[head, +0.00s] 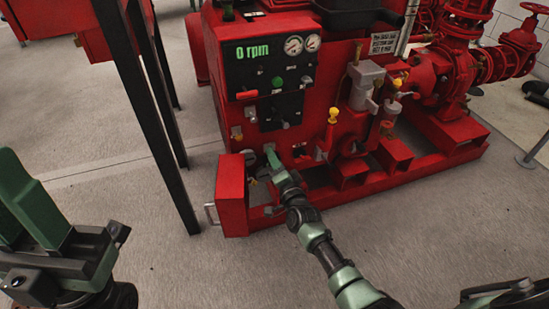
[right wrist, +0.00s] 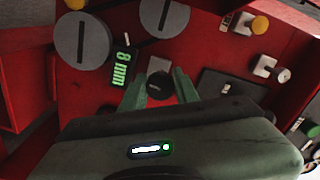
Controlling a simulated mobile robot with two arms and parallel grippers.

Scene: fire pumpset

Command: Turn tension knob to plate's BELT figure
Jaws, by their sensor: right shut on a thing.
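The red pumpset (head: 345,95) stands ahead in the head view. My right gripper (head: 271,154) reaches its low front panel. In the right wrist view its two green fingers (right wrist: 160,90) are shut on a small round black knob (right wrist: 160,86), one finger on each side. A green readout showing 8 mm (right wrist: 122,68) is left of the knob. In the head view a pale plate with dark lettering (head: 383,43) is on the upper right of the set, too small to read.
Two grey slotted discs (right wrist: 85,38) and yellow and white knobs are near the gripper in the right wrist view. A 0 rpm display (head: 253,50) and gauges (head: 302,44) sit higher on the set. Black posts (head: 150,100) stand left. Grey floor in front is open.

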